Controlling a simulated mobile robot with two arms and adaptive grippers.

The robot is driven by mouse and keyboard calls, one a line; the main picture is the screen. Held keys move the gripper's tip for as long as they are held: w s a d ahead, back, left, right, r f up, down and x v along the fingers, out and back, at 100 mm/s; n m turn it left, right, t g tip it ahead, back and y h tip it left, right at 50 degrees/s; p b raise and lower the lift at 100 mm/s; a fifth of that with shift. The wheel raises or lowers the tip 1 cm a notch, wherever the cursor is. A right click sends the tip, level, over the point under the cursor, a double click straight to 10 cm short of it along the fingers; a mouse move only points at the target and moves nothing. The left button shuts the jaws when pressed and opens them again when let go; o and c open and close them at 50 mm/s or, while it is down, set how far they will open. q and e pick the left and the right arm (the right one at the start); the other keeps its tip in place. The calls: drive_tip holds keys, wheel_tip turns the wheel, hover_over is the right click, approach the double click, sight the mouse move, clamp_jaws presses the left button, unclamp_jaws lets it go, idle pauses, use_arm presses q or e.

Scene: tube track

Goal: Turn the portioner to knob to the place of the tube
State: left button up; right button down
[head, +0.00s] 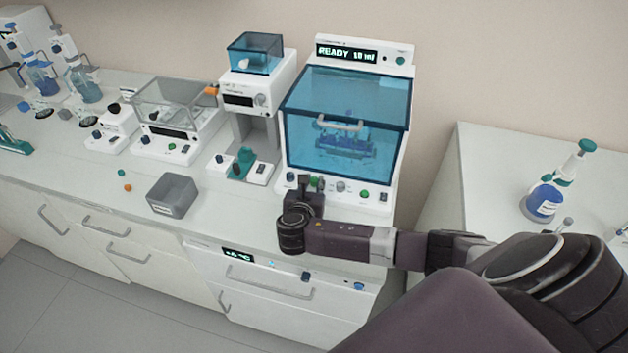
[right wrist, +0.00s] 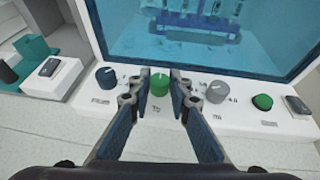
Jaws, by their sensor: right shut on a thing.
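The portioner (head: 345,125) is a white machine with a see-through blue front cover; its display (head: 347,53) seems to read "READY 10 ml". Several controls sit along its lower front panel. My right gripper (head: 311,184) reaches the panel from the front. In the right wrist view, its two fingertips (right wrist: 160,86) are shut on the green knob (right wrist: 159,83), one on each side. A dark blue knob (right wrist: 106,77) is left of it, and a grey knob (right wrist: 217,91) is right of it. Tubes in a blue rack (right wrist: 195,25) show behind the cover. My left gripper is out of view.
A round green button (right wrist: 262,102) and a dark switch (right wrist: 297,105) sit farther right on the panel. A grey bin (head: 172,196) stands at the counter's front. Another device (head: 255,95) stands close on the left. A blue flask (head: 543,202) stands on the right counter.

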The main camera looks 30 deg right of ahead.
idle(0.4)
drive_tip(key=c, duration=1.8)
unclamp_jaws()
drive_tip(key=shift+o, duration=0.2)
drive_tip(key=v, duration=1.2)
